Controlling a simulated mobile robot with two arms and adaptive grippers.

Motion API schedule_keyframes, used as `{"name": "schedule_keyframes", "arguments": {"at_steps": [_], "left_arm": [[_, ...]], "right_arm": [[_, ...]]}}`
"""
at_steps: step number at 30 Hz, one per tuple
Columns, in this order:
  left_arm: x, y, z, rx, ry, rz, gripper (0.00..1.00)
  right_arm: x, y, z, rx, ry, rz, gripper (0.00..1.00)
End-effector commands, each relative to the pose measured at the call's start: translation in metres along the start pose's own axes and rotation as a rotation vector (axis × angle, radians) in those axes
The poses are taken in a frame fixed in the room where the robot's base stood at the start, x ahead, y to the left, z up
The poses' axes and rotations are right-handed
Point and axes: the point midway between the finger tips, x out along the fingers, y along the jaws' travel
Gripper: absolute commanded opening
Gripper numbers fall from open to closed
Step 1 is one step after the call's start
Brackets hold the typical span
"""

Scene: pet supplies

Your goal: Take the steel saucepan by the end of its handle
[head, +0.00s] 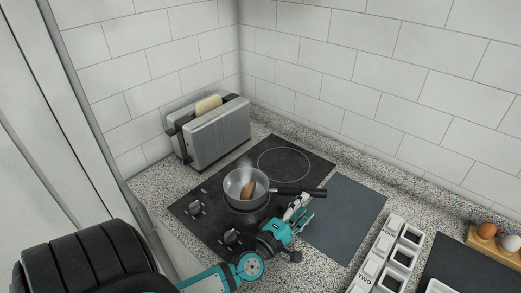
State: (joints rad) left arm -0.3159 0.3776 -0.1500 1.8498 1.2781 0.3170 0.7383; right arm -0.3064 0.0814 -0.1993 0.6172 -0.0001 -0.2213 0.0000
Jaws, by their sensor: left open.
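I cannot tell whether the fingers touch the handle. My right gripper is not in view.
The hob (284,188) has knobs on its left and near side. A toaster (219,135) with bread stands behind left against the tiled wall. The dark grey mat (345,215) is bare. A white compartment holder (384,262) and an egg rack (497,245) stand further right.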

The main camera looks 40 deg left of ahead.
Motion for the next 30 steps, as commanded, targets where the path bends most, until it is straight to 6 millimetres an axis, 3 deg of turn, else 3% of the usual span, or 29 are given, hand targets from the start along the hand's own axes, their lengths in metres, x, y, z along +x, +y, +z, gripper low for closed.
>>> {"name": "schedule_keyframes", "arguments": {"at_steps": [10,19,28,30], "left_arm": [[0.03,-0.003,0.001,0.001,-0.001,0.001,0.53],[0.071,-0.007,0.003,0.001,0.0,0.002,0.53],[0.075,-0.009,0.003,0.0,0.0,0.0,0.53],[0.075,-0.009,0.003,0.001,0.0,0.0,0.43]], "right_arm": [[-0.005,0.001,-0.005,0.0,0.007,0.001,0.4],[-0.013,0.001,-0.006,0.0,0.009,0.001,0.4],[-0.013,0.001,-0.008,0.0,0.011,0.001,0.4],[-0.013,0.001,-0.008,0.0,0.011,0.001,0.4]]}}
